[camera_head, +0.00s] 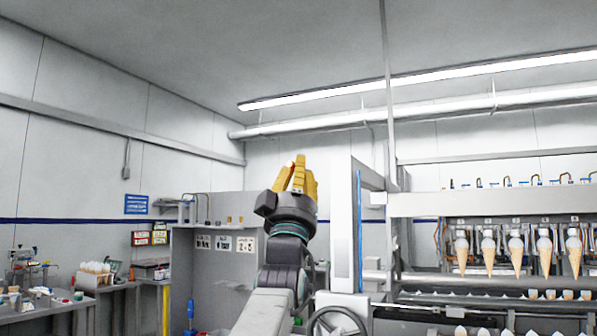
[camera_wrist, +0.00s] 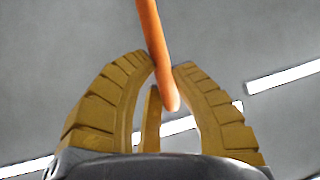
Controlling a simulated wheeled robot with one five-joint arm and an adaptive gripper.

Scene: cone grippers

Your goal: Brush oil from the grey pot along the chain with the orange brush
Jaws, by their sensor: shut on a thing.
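My gripper (camera_head: 296,172) points up toward the ceiling in the head view, its yellow ribbed fingers drawn together. In the wrist view my gripper (camera_wrist: 164,68) is shut on the orange brush (camera_wrist: 153,35). Only a smooth orange rod with a rounded end shows there; it runs up out of the top of the picture, and no bristles are visible. In the head view the brush is mostly hidden by the fingers. I cannot make out the grey pot or the chain in either view.
A cone machine (camera_head: 490,205) with several hanging cones stands at the right. A grey cabinet (camera_head: 212,270) is behind my arm, left of a white upright panel (camera_head: 342,225). A handwheel (camera_head: 337,322) is low in front. A cluttered bench (camera_head: 50,300) stands at the far left.

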